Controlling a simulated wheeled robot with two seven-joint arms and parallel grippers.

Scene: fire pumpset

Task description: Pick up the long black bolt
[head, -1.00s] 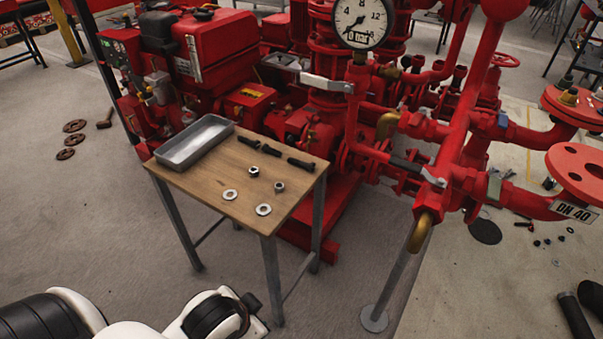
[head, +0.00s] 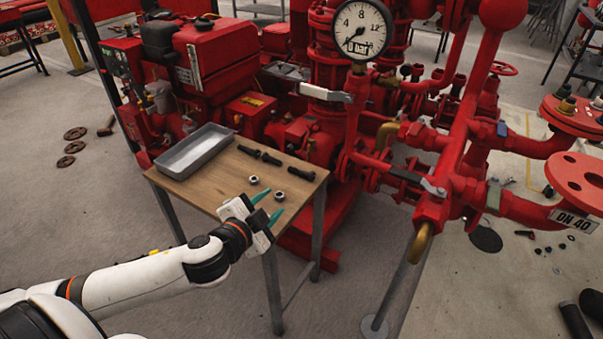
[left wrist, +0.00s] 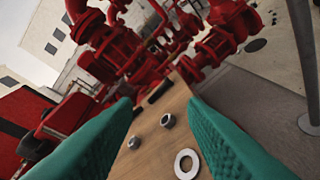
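Black bolts lie in a row along the back edge of the small wooden table (head: 212,188) in the head view: a left one (head: 248,151), a middle one (head: 271,158) and a right one (head: 301,173). I cannot tell surely which is longest. A black bolt (left wrist: 160,90) also shows in the left wrist view, beyond the nuts. My left gripper (head: 269,206) is open and empty, its green fingers over the table's front right part, short of the bolts. My right gripper is out of view.
A grey metal tray (head: 163,160) sits at the table's left. Two nuts (head: 253,180) (head: 280,196) lie between my left gripper and the bolts. A washer (left wrist: 187,164) shows in the left wrist view. Red pump pipes (head: 345,165) stand close behind and right.

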